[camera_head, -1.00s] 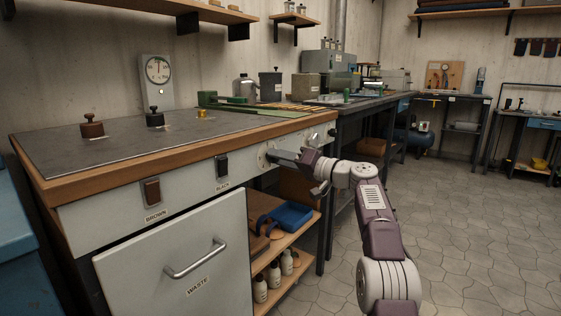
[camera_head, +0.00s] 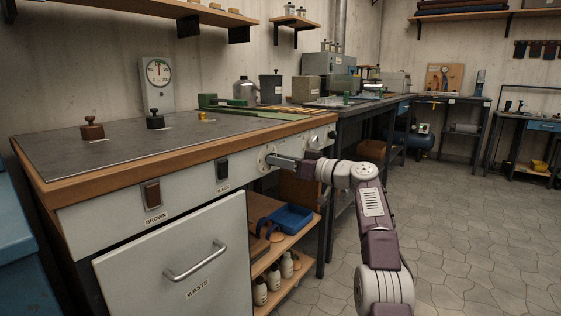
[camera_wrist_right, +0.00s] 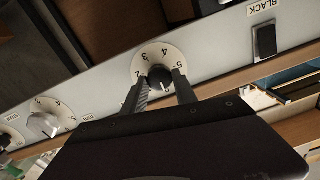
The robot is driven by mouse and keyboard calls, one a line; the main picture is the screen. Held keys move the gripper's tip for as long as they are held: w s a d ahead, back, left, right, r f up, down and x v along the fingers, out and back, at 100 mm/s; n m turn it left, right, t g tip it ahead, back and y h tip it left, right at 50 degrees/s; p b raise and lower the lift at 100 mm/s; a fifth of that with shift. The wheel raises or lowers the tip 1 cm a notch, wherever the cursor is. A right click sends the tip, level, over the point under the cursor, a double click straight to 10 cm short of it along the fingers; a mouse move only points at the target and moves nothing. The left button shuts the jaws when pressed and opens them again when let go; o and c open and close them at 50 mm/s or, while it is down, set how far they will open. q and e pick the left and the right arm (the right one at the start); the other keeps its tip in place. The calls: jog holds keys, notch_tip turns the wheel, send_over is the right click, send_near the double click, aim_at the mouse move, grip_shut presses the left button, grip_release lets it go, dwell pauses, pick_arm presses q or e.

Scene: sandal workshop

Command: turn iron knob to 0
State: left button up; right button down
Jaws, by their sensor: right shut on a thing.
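My right gripper (camera_wrist_right: 160,91) has its two fingers on either side of a dark round knob (camera_wrist_right: 160,78) and is shut on it. The knob sits at the middle of a white numbered dial (camera_wrist_right: 145,61) on the bench's pale front panel. A small light mark shows on the knob, but I cannot tell for sure which number it faces. In the head view my right gripper (camera_head: 277,159) reaches the panel at this dial (camera_head: 263,160), and the knob is hidden behind the fingers. The dial's name label is not readable. My left gripper is out of view.
Another dial with a pale knob (camera_wrist_right: 43,125) is beside it on the same panel. The black switch (camera_head: 222,168) and brown switch (camera_head: 152,194) are left of the gripper. The floor at right is clear.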

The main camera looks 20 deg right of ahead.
dwell(0.5)
jog(key=c, duration=1)
grip_release()
jog(key=shift+o, duration=0.2)
jog(key=b+v, duration=0.5)
jog(key=v, duration=0.4)
